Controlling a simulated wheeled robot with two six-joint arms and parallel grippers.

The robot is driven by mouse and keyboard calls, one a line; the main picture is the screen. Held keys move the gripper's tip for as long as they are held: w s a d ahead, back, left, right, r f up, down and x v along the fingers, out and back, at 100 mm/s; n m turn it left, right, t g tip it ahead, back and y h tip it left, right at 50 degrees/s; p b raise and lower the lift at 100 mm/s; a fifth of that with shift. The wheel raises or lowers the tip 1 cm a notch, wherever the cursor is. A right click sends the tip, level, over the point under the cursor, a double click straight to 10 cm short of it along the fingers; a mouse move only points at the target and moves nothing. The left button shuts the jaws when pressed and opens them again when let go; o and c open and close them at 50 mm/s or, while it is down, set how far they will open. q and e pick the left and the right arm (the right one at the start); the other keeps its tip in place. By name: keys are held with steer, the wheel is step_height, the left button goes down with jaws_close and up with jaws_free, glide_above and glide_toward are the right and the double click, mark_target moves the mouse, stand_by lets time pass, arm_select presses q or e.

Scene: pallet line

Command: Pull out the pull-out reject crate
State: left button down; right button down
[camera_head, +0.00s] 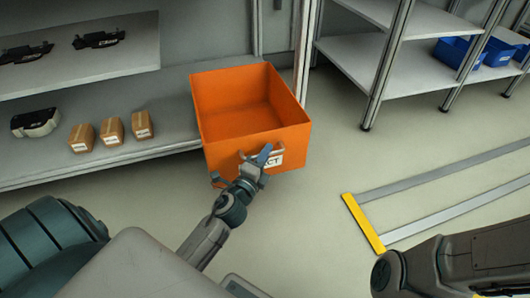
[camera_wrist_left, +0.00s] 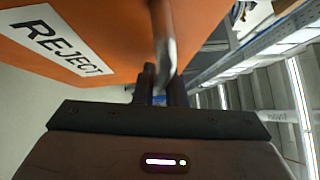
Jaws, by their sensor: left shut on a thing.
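The orange reject crate (camera_head: 222,137) juts out from the lower shelf level in the head view, its open top showing an empty inside. A white label ending in "CT" is on its front, partly covered by my left gripper. My left gripper (camera_head: 255,160) is at the middle of the crate's front, shut on its handle. In the left wrist view, the grey handle (camera_wrist_left: 164,40) runs down between the fingers (camera_wrist_left: 160,85), beside the crate's orange front (camera_wrist_left: 110,30) with its REJECT label. My right gripper is not in view; only part of my right arm shows at lower right.
Another rack (camera_head: 410,72) with blue bins (camera_head: 458,52) stands at right. A yellow-ended floor frame (camera_head: 363,223) lies at right. The floor before the crate is clear.

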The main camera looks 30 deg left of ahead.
arm_select(q)
steer(key=c, duration=1.5)
jaws_free()
steer(key=s+f+b, duration=0.1)
steer(key=s+b, duration=0.3)
steer(key=s, duration=0.6)
steer(key=shift+s+d+f, duration=0.2)
steer(key=shift+s+d, duration=0.15)
steer(key=shift+d, duration=0.05)
